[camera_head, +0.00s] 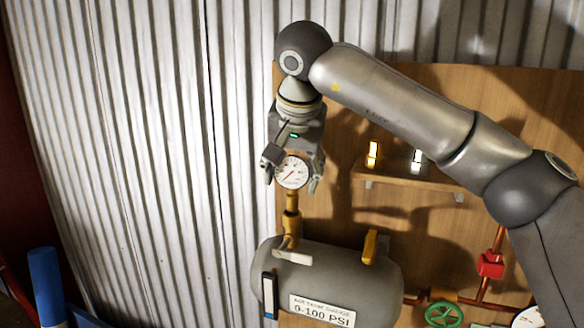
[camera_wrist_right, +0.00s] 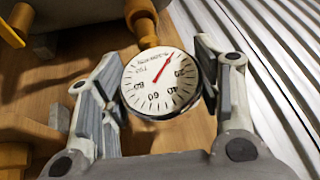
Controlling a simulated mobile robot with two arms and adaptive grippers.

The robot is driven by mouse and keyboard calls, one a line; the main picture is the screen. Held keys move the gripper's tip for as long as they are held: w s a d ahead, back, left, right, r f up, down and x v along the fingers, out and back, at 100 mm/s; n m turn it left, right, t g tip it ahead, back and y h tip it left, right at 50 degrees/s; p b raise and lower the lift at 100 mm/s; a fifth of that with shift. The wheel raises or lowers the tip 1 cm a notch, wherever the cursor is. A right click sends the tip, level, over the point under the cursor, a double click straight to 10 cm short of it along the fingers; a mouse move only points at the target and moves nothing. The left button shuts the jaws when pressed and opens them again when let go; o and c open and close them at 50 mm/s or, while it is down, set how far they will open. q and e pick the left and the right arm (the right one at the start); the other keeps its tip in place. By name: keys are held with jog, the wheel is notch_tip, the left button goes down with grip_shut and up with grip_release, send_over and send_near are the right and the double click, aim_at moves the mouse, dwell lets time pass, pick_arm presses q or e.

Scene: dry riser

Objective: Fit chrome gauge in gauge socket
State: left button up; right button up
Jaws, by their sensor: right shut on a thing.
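The chrome gauge (camera_head: 292,172) has a round white dial with a red needle and also fills the middle of the right wrist view (camera_wrist_right: 161,84). My right gripper (camera_head: 291,182) hangs downward and is shut on it, one finger on each side of the dial. Directly below the gauge is an upright brass fitting (camera_head: 292,210) on top of the grey tank (camera_head: 340,268); it shows in the wrist view (camera_wrist_right: 142,20) just beyond the dial. The gauge's lower end meets or nearly meets this fitting; I cannot tell whether it is seated. My left gripper is not in view.
A wooden shelf (camera_head: 415,180) at right bears a gold piece (camera_head: 373,153) and a white piece (camera_head: 417,160). A yellow fitting (camera_head: 370,246) rises from the tank. A red valve (camera_head: 490,264) and green handwheel (camera_head: 442,314) are lower right. Corrugated metal is at left.

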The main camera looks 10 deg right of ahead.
jog(key=shift+f+b, duration=0.55)
jog(key=shift+f, duration=0.55)
jog(key=shift+w, duration=0.1)
jog(key=o, duration=1.2)
jog(key=shift+o, duration=0.2)
jog(key=shift+f, duration=0.1)
